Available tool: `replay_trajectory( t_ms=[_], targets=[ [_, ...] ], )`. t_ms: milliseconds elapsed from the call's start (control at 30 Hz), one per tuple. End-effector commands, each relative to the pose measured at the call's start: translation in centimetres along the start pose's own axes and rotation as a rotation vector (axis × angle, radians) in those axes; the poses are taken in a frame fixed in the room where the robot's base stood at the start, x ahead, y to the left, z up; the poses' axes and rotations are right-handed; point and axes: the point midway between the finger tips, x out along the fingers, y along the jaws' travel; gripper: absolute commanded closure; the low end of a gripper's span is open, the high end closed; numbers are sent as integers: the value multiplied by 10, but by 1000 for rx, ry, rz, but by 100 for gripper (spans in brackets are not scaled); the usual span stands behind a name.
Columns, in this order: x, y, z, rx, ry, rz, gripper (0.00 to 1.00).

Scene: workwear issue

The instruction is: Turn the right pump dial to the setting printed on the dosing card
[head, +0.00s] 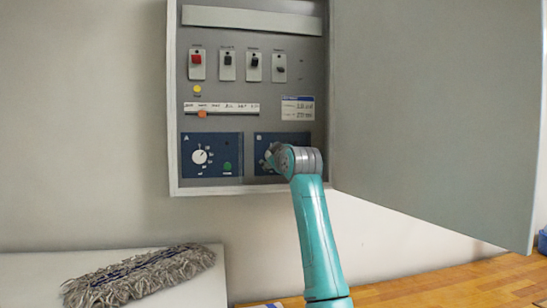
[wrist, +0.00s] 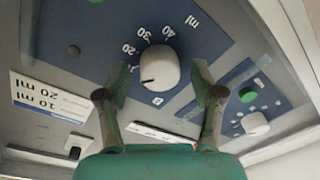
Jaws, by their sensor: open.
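The right pump dial, a white knob (wrist: 160,68) on the blue B plate (wrist: 205,45), shows upside down in the wrist view. Its dark mark points left and slightly down, off the printed 20, 30 and 40. My gripper (wrist: 160,80) is open, one finger on each side of the knob with gaps; whether the tips reach down beside it I cannot tell. In the head view my gripper and wrist cover most of this dial. The dosing card (head: 297,108) hangs above the B plate; in the wrist view the card (wrist: 45,98) reads 10 ml and 20 ml, row names too small.
The left dial (head: 200,156) sits on the A plate, with a green button (head: 227,166) beside it. Several switches, one red (head: 196,62), line the panel above. The open cabinet door (head: 435,110) stands at the right. A mop head (head: 140,276) lies below left.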

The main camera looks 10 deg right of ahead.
Motion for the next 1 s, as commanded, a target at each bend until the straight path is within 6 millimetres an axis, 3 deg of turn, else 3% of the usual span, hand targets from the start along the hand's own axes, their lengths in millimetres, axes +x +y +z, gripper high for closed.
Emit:
replay_trajectory(
  t_ms=[300,500,567,1000],
  targets=[
    [2,0,0,0,1,0,33],
    [2,0,0,0,0,0,83],
    [2,0,0,0,0,0,93],
    [1,0,0,103,6,5,93]
  ],
)
